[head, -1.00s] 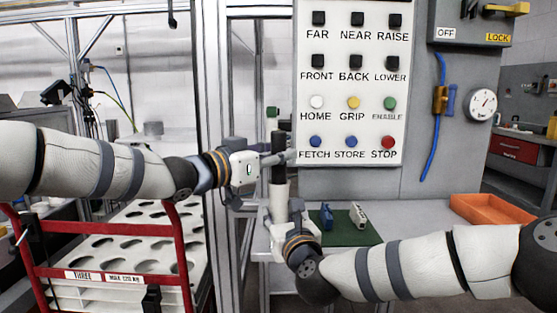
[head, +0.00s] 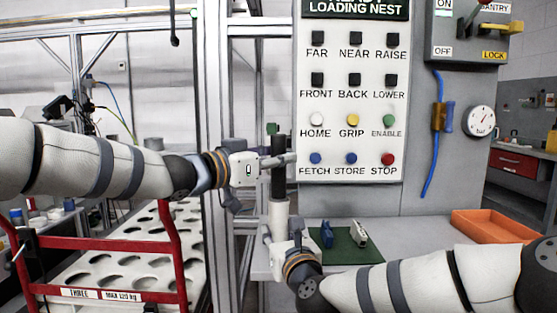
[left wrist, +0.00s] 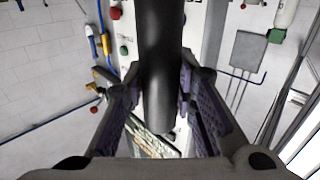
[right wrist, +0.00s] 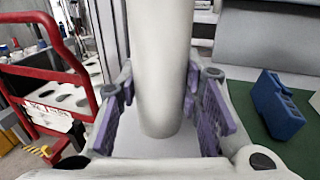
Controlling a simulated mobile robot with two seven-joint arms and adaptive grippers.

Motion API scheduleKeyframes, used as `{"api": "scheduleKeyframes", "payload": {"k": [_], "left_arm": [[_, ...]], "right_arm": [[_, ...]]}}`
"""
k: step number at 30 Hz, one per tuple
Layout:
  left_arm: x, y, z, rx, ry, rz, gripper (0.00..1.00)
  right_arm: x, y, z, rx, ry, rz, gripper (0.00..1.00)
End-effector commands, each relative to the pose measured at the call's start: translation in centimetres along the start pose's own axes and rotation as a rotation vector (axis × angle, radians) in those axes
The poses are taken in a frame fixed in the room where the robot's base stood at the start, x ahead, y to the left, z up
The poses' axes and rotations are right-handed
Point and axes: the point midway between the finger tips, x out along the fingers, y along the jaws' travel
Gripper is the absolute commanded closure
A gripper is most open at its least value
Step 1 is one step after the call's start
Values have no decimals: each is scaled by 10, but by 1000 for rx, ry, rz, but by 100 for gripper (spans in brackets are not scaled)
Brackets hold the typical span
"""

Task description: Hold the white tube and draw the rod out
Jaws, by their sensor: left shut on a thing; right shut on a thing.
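The black rod (head: 278,184) stands upright above the white tube (head: 279,216), in line with it. The rod's lower part meets the tube's mouth; how much is inside is hidden. My left gripper (head: 278,160) is shut on the rod near its upper part. In the left wrist view the rod (left wrist: 160,60) runs between the purple-padded fingers, one end showing. My right gripper (head: 279,238) is shut around the tube's lower part. In the right wrist view the tube (right wrist: 160,70) lies between the fingers, one end showing.
A button panel (head: 352,130) stands behind the grippers. A green mat (head: 345,238) with a blue block (head: 327,233) and a grey piece (head: 359,233) lies right of the tube. An orange tray (head: 490,228) sits further right. A red-framed cart (head: 100,308) is at the left.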

Motion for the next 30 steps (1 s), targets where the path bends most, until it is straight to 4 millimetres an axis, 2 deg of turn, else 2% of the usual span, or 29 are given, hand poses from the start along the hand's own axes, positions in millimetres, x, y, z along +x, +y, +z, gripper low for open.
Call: {"api": "scheduleKeyframes", "payload": {"k": [12,24,30], "left_arm": [[0,0,-28,5,5,-1,100],[0,0,-32,2,3,0,100],[0,0,-44,4,4,0,100]], "right_arm": [[0,1,-1,0,3,2,94],[0,1,-1,0,2,1,94],[0,0,-1,0,2,1,94]]}}
